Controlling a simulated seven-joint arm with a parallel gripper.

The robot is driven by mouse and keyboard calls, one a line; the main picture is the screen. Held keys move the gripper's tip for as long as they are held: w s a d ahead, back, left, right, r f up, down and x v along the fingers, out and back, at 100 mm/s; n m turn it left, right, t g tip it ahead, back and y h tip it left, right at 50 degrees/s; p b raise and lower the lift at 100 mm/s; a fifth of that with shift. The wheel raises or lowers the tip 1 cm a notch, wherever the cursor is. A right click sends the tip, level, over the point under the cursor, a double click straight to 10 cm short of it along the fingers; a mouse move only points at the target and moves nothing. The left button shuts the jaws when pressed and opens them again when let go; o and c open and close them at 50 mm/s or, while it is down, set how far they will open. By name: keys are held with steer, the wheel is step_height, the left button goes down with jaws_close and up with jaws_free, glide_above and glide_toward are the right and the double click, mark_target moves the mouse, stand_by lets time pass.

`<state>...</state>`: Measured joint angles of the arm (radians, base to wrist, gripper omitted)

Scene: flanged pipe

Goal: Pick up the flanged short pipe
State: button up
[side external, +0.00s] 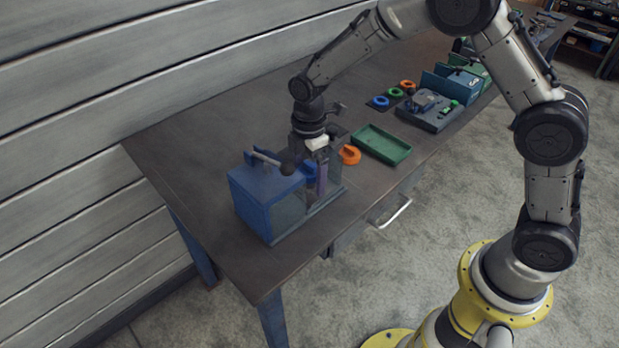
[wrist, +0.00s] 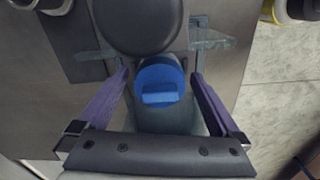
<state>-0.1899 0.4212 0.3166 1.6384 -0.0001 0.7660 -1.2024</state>
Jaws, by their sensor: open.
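A blue round part with a flat disc face and a raised block on it, seemingly the flanged short pipe (wrist: 160,74), shows in the middle of the wrist view. It also shows as a small blue piece in the side view (side external: 309,172), partly hidden by my gripper. My gripper (wrist: 160,88) points down with its two purple fingers apart, one on each side of the blue part. Gaps show between the fingers and the part. In the side view my gripper (side external: 318,182) is low beside the blue box. Whether the fingertips touch anything below is hidden.
A blue box (side external: 262,205) with a bar handle and dark knob stands close left of my gripper; the dark knob (wrist: 138,24) is near it in the wrist view. An orange part (side external: 350,154) and green tray (side external: 382,145) lie to the right. The table's left end is clear.

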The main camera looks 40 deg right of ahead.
steer(key=shift+f, duration=0.2)
steer(key=c, duration=1.4)
steer(key=shift+r, duration=0.2)
